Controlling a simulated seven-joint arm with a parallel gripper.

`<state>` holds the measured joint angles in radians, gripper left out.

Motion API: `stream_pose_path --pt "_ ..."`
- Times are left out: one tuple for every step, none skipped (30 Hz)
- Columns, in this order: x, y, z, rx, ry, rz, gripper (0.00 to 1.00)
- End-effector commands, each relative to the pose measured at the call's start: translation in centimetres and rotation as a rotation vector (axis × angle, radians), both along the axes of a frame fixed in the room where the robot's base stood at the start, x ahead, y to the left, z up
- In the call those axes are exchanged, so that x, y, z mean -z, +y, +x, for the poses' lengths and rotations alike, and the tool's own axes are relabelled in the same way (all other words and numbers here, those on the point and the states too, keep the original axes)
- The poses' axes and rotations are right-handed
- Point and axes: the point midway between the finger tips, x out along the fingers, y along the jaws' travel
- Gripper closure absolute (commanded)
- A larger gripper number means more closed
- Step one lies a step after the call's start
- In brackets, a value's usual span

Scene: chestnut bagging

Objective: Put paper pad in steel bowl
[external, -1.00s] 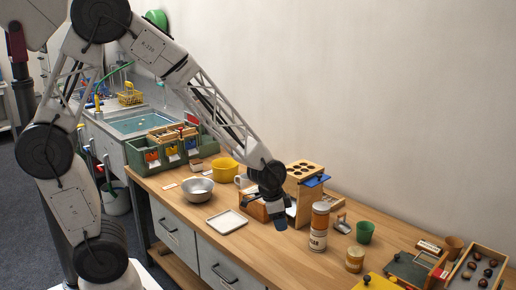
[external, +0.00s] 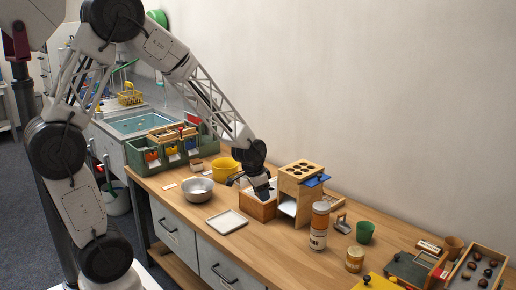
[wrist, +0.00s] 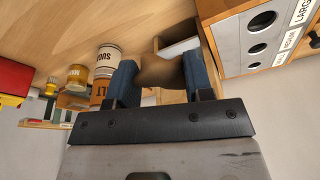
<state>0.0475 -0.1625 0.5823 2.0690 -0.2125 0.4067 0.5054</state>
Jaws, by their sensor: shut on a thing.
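The steel bowl (external: 198,191) stands upright on the wooden bench, left of my gripper. My gripper (external: 263,194) is raised just over a wooden box (external: 254,208). In the wrist view, the blue fingers of my gripper (wrist: 159,78) are shut on a brown, paper-like thing (wrist: 161,70), which looks like the paper pad. Its far side is hidden between the fingers, and it cannot be made out in the external view. The bowl does not show in the wrist view.
A white tray (external: 227,222) lies in front of the bowl. A yellow pot (external: 222,171) stands behind it. A tall wooden sorter (external: 299,176) and a labelled jar (external: 319,227) stand right of my gripper. Bare bench lies between the bowl and the wooden box.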

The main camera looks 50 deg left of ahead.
Motion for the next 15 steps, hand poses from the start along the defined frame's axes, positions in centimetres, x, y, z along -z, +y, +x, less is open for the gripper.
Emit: stream_pose_path --pt "0.0 1.1 0.3 -0.023 0.000 0.000 0.78" --pt "0.0 1.8 0.4 -0.036 0.001 0.001 0.78" --pt "0.0 2.6 0.6 -0.053 0.001 0.000 0.78" --pt "0.0 3.2 0.7 -0.065 0.001 0.000 0.78" --pt "0.0 3.9 0.8 -0.078 0.001 0.001 0.78" --pt "0.0 4.7 1.0 -0.094 0.000 0.000 0.78" --pt "0.0 5.3 1.1 -0.107 0.000 0.001 0.78" --pt "0.0 6.0 1.2 -0.120 0.000 0.000 0.78" --pt "0.0 6.8 1.4 -0.138 0.000 0.001 0.78" --pt "0.0 7.5 1.4 -0.150 0.000 0.000 0.78" --pt "0.0 8.2 1.5 -0.164 0.000 0.000 0.78" --pt "-0.1 9.0 1.6 -0.180 0.000 0.001 0.78" --pt "0.0 9.6 1.6 -0.193 0.000 0.000 0.78" --pt "0.0 10.3 1.7 -0.205 0.000 0.001 0.78" --pt "0.0 11.1 1.7 -0.222 0.001 0.001 0.78"
